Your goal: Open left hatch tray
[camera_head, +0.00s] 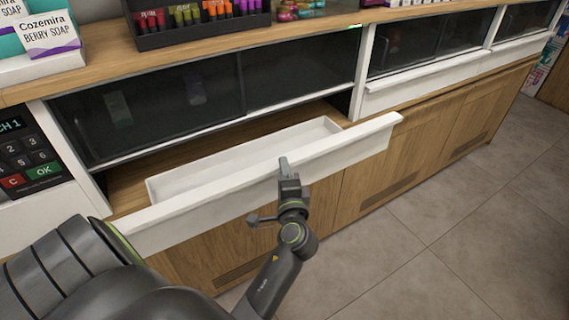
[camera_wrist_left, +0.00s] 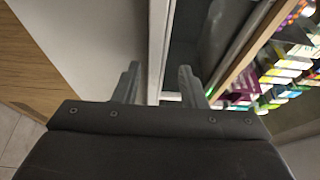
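The left hatch tray (camera_head: 250,185) is a long white drawer standing out from the counter under dark glass panels. Its bare inside shows, and its white front panel (camera_head: 352,145) runs slantwise across the view. My left gripper (camera_head: 286,168) is at the middle of this front, its fingers overlapping the panel in the head view. In the left wrist view the two fingers of my left gripper (camera_wrist_left: 157,85) are apart, with a white edge (camera_wrist_left: 157,40) showing in the gap between them. I cannot tell whether they touch the panel. My right gripper is not in view.
A keypad (camera_head: 28,150) is at the left. A second white tray (camera_head: 425,78), shut, is further right. Soap boxes (camera_head: 48,35) and a dark rack (camera_head: 195,25) stand on the countertop. Tiled floor (camera_head: 450,220) is clear in front of the wooden cabinets.

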